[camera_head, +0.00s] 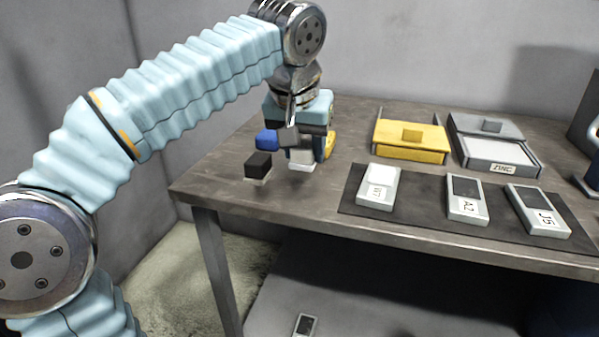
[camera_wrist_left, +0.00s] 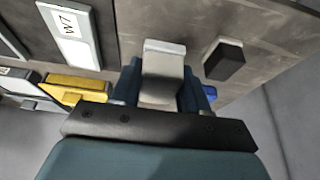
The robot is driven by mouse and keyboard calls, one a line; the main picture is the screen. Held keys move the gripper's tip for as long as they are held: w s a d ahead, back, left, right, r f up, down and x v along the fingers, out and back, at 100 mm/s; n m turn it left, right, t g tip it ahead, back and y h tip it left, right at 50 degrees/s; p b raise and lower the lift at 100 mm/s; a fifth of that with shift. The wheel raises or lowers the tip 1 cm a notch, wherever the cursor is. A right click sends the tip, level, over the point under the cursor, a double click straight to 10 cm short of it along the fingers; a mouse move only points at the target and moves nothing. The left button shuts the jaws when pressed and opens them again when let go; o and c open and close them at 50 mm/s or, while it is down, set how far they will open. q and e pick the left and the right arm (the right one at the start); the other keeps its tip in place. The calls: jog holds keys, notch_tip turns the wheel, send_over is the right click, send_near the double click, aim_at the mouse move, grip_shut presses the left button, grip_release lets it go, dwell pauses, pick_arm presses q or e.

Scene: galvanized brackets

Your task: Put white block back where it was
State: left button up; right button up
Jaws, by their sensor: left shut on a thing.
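The white block (camera_head: 302,158) is between the fingers of my left gripper (camera_head: 302,146), low over the left part of the table. My left gripper is shut on it; in the left wrist view the white block (camera_wrist_left: 164,68) sits between the fingertips. I cannot tell whether its underside touches the table. A black block (camera_head: 258,164) stands just left of it on a small pale base, and also shows in the left wrist view (camera_wrist_left: 225,60). A blue block (camera_head: 267,139) is behind the black one. A yellow thing (camera_head: 330,145) is partly hidden behind the gripper. My right gripper is not seen.
A dark mat (camera_head: 420,200) holds pale cases marked W7 (camera_head: 378,188), A2 (camera_head: 466,199) and J5 (camera_head: 538,211). A yellow box (camera_head: 410,152) and a grey box marked ZINC (camera_head: 502,153) stand behind it. The table's front-left corner (camera_head: 205,193) is bare.

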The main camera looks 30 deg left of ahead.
aim_at(301, 187)
pick_arm(q)
jog(key=shift+w+a+f, duration=0.35)
jog(key=shift+w+f, duration=0.05)
jog(key=shift+f, duration=0.25)
jog(key=x, duration=0.4)
jog(key=shift+s+a+f+b, duration=0.1)
jog(key=shift+s+a+b, duration=0.1)
jog(key=shift+a+b, duration=0.15)
jog(key=shift+f, duration=0.45)
jog(key=shift+f, duration=0.1)
jog(key=o, duration=1)
jog(key=shift+d, duration=0.1)
jog(key=shift+r, duration=0.25)
jog(key=p+v, duration=0.2)
jog(key=v, duration=0.9)
jog(key=shift+s+r, duration=0.2)
jog(key=shift+r, duration=0.15)
